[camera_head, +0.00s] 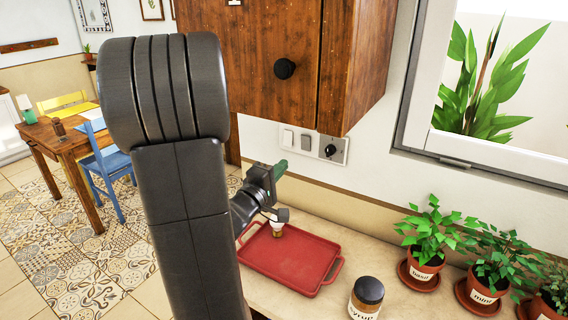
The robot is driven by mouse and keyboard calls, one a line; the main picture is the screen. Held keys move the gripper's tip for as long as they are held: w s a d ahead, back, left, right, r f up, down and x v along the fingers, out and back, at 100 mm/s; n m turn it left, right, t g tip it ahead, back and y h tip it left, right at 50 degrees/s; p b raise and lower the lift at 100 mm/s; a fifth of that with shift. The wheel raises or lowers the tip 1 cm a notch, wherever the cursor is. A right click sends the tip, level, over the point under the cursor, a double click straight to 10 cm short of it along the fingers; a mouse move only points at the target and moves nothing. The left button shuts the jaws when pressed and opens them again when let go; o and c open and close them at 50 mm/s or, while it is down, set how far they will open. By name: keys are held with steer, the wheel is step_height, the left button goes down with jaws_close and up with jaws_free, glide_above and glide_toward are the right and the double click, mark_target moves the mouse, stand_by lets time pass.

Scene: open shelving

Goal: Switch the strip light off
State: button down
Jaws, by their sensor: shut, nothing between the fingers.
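A row of wall controls is under the wooden cabinet: a white rocker switch (288,138), a grey switch (306,143) and a plate with a black rotary knob (331,150). I cannot tell which one works the strip light. The strip light itself does not show. My dark arm fills the left middle and hides part of the room.
The wooden cabinet (345,70) overhangs the controls. A window (490,150) is at right. A dining table (65,140) is far left.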

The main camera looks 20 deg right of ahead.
mark_target(308, 139)
steer(key=p+x, duration=0.2)
steer(key=x, duration=1)
steer(key=shift+d+r, duration=0.1)
